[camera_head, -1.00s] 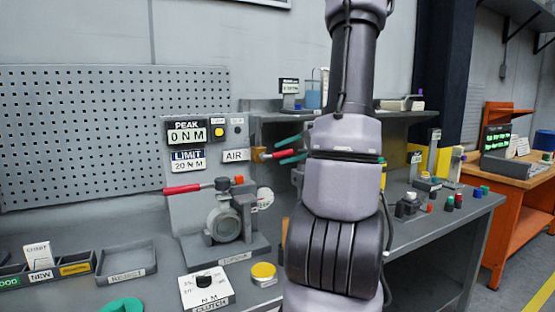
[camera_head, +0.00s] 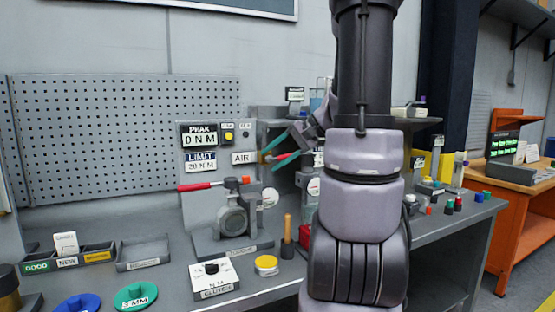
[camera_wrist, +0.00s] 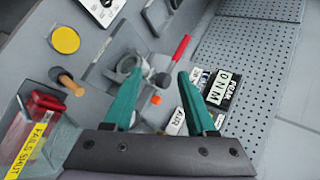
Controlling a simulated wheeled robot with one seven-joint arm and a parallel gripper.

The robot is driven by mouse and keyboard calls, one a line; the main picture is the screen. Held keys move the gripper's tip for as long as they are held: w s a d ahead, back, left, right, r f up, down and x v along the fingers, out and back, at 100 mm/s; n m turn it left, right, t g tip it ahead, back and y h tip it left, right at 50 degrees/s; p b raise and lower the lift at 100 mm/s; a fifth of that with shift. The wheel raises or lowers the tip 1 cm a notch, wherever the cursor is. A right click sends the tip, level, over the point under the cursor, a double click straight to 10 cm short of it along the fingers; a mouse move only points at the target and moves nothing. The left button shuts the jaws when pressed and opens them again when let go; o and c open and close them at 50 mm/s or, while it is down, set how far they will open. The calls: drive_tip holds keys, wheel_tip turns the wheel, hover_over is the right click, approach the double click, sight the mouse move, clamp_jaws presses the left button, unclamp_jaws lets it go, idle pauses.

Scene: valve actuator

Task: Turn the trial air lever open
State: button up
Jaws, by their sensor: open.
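The AIR label (camera_head: 243,158) is on the grey upright panel, right of the LIMIT display. A small red lever (camera_head: 285,156) shows right of it, partly covered by my gripper's teal fingers. My gripper (camera_head: 264,158) is open in front of this area, with nothing seen between its fingers. In the wrist view my gripper (camera_wrist: 160,74) has its fingertips apart over the vise-like fixture (camera_wrist: 133,66).
A longer red handle (camera_head: 198,187) sticks out left from the fixture (camera_head: 234,217). A wooden-handled tool (camera_head: 287,228), yellow button (camera_head: 266,263) and clutch box (camera_head: 214,279) stand in front. A red box marked FAILS SHUT (camera_wrist: 38,115) is near the gripper.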

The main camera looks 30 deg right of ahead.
drive_tip(key=shift+s+a, duration=0.15)
drive_tip(key=shift+s, duration=0.05)
drive_tip(key=c, duration=0.4)
drive_tip(key=shift+w+f+m, duration=0.1)
drive_tip(key=shift+w+m, duration=0.2)
clamp_jaws()
drive_tip(key=m+t+h, duration=0.8)
drive_tip(key=m+t, duration=0.3)
drive_tip(key=m, duration=1.4)
approach(281, 157)
drive_tip(key=s+d+f, duration=0.3)
drive_tip(key=d+f, duration=0.1)
drive_tip(key=f, duration=0.2)
drive_tip(key=w+r, duration=0.3)
drive_tip(key=w, duration=0.7)
drive_tip(key=shift+w+d+r, duration=0.15)
drive_tip(key=shift+w+d, duration=0.05)
drive_tip(key=shift+w, duration=0.05)
